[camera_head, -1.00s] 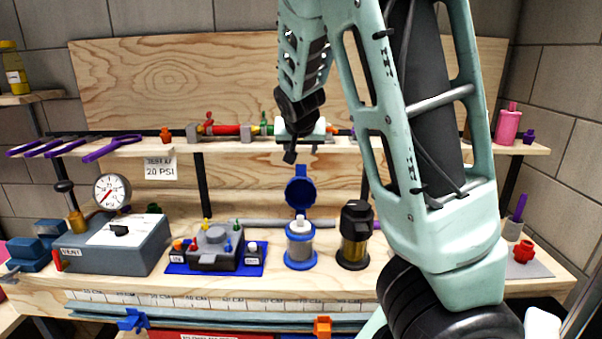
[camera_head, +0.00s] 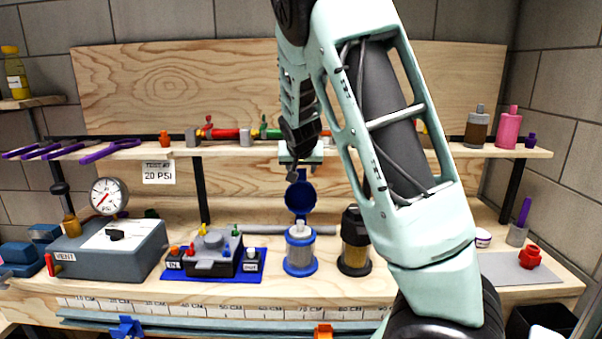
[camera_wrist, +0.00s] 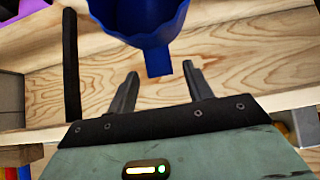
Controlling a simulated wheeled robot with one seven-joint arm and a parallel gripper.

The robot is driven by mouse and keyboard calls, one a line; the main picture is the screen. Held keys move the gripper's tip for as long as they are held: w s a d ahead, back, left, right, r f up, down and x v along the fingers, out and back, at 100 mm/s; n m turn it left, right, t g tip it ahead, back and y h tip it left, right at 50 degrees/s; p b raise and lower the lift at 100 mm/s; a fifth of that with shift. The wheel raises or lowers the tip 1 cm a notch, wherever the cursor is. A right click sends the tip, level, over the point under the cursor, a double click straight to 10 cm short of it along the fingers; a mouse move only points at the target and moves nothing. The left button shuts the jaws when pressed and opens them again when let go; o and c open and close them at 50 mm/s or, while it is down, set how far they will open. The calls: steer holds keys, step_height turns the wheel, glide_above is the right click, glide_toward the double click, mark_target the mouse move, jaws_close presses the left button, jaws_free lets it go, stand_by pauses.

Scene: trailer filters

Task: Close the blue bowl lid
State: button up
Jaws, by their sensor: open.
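The blue bowl lid (camera_head: 301,197) stands raised and open above the blue filter bowl (camera_head: 300,250), which has a clear body, a white element inside and a blue base. The lid also shows at the top of the wrist view (camera_wrist: 146,28), with its tab pointing down toward the space between my fingers. My gripper (camera_wrist: 158,88) is open and empty, with its two dark fingers either side of the tab's line and apart from it. In the head view my gripper (camera_head: 296,174) is just above the lid; its fingertips are small and partly hidden there.
A black-capped amber filter (camera_head: 354,245) stands close to the right of the blue bowl. A grey block on a blue mat (camera_head: 254,276) is to its left. The shelf (camera_head: 240,150) with coloured fittings runs behind and above, near my gripper.

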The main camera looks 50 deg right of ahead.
steer(key=shift+x, duration=1.2)
jaws_close()
steer(key=shift+b, duration=0.45)
